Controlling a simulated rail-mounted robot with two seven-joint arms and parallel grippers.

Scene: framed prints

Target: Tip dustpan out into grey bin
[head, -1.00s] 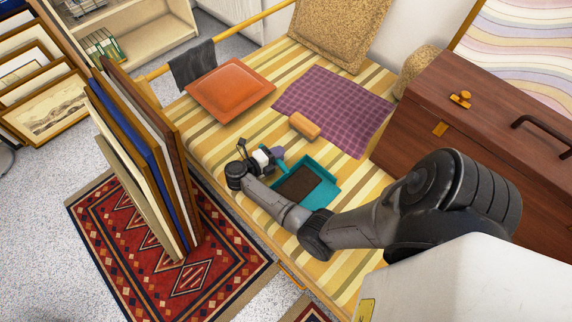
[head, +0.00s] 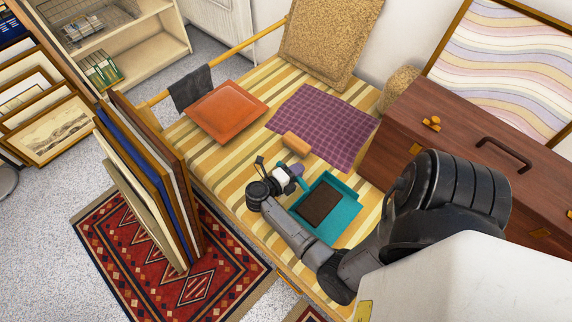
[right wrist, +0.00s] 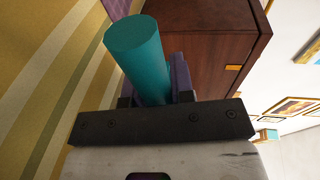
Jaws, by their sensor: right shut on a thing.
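A teal dustpan (head: 346,222) with a dark brown load (head: 320,204) in its pan is over the striped bench cover in the head view. My right gripper (head: 293,172) is shut on the dustpan's handle. In the right wrist view the round teal handle (right wrist: 136,50) stands between the purple fingers of the right gripper (right wrist: 158,85). The dustpan looks roughly level; the exact gap below it is hard to judge. I see no grey bin in these frames. My left gripper is not in view.
The striped bench (head: 235,165) also holds a tan block (head: 297,144), a purple checked cloth (head: 325,125) and an orange cushion (head: 226,111). A brown wooden chest (head: 450,150) is at the right. Upright framed prints (head: 150,185) stand at the bench's front left, on a red rug (head: 195,280).

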